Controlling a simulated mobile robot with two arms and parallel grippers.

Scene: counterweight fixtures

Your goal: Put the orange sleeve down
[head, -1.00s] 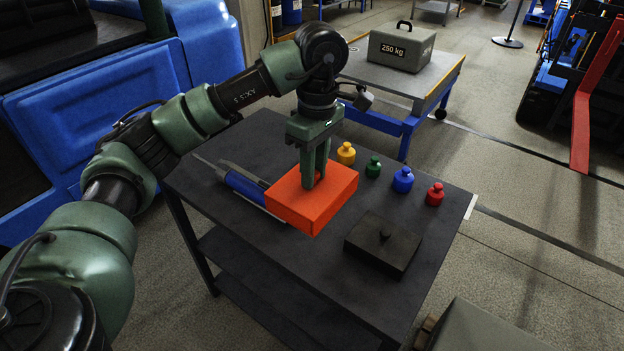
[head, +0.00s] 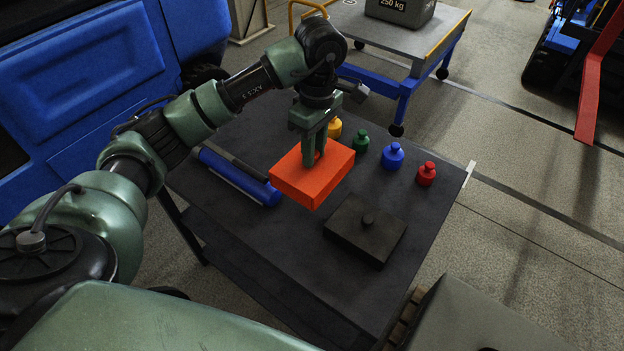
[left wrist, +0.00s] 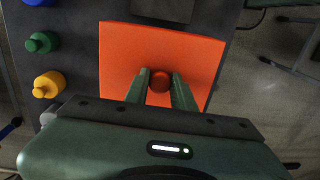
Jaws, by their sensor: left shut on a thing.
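The orange sleeve (head: 312,178) is a flat box-like block with a round knob on top. My left gripper (head: 314,160) comes down from above and is shut on its knob. In the head view the sleeve is over the dark table (head: 270,245), behind and left of a black block; whether it touches the tabletop I cannot tell. In the left wrist view the sleeve (left wrist: 160,60) fills the middle, with the two fingers (left wrist: 160,82) on either side of the knob. My right gripper is not in view.
Yellow (head: 334,128), green (head: 361,142), blue (head: 392,156) and red (head: 426,174) weights stand in a row behind and to the right. A blue tool (head: 238,177) lies left. The table's front is clear.

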